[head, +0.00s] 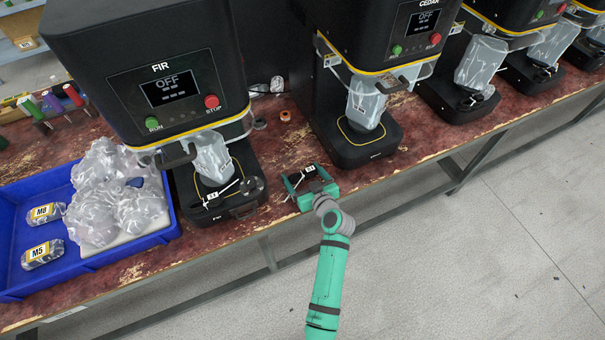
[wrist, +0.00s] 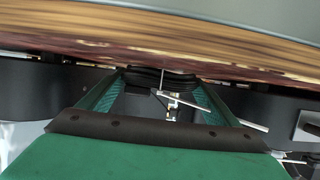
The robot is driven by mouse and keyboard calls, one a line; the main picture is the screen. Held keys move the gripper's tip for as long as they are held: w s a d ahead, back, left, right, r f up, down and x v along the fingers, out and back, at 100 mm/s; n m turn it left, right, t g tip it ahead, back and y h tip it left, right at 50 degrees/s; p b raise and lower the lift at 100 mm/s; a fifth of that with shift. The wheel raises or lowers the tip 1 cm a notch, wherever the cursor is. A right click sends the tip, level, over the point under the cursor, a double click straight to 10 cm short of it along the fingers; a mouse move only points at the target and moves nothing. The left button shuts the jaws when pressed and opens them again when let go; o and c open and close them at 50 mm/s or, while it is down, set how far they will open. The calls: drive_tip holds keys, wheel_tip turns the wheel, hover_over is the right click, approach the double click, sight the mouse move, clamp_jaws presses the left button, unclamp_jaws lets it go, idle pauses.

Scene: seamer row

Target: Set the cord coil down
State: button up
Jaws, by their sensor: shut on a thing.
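The cord coil, black with a pale tag, is between the fingers of my green gripper (head: 303,177) in the head view. In the wrist view the dark coil (wrist: 160,78) sits between the fingertips of my gripper (wrist: 161,84), shut on it. The gripper is at the front edge of the reddish-brown bench (head: 275,150), in the gap between the FIR and CEDAR machines. I cannot tell whether the coil touches the bench top.
The FIR machine (head: 150,75) stands left and the CEDAR machine (head: 375,30) right. A blue tray (head: 90,268) with bagged items is at far left. A small orange ring (head: 285,116) and dark roll (head: 259,123) lie behind the gripper. Bare bench lies between the machines.

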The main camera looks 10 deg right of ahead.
drive_tip(key=o, duration=1.1)
drive_tip(key=v, duration=1)
drive_tip(key=shift+s+d+r, duration=0.15)
drive_tip(key=shift+s+d, duration=0.05)
drive_tip(key=shift+s, duration=0.15)
drive_tip(key=shift+s+d, duration=0.15)
drive_tip(key=shift+s, duration=0.6)
